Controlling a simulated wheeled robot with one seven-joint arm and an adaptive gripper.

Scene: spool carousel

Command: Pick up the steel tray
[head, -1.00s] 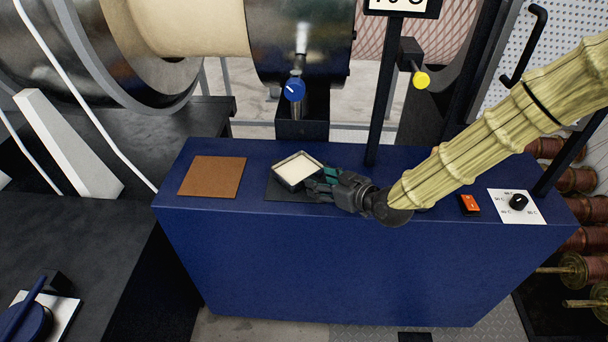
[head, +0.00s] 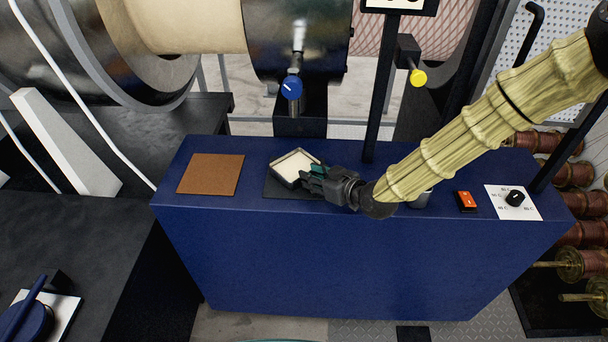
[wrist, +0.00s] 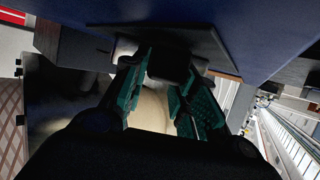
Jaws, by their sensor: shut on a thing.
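The steel tray (head: 280,178) is a small square tray with a dark rim and a cream-coloured inside. In the head view it is at the black pad on top of the blue cabinet; I cannot tell whether it is clear of the pad. My gripper (head: 312,180) comes from the right, with teal fingers shut on the tray's near right corner. In the wrist view, the fingers of my gripper (wrist: 164,82) stand on either side of a dark end of the tray (wrist: 168,62). The fingers hide part of the tray.
The black pad (head: 276,193) lies beside a brown square mat (head: 211,174) on the blue cabinet (head: 330,260). A grey cup-like thing (head: 423,198), an orange switch (head: 466,201) and a dial plate (head: 514,203) are to the right. A dark post (head: 378,110) rises behind.

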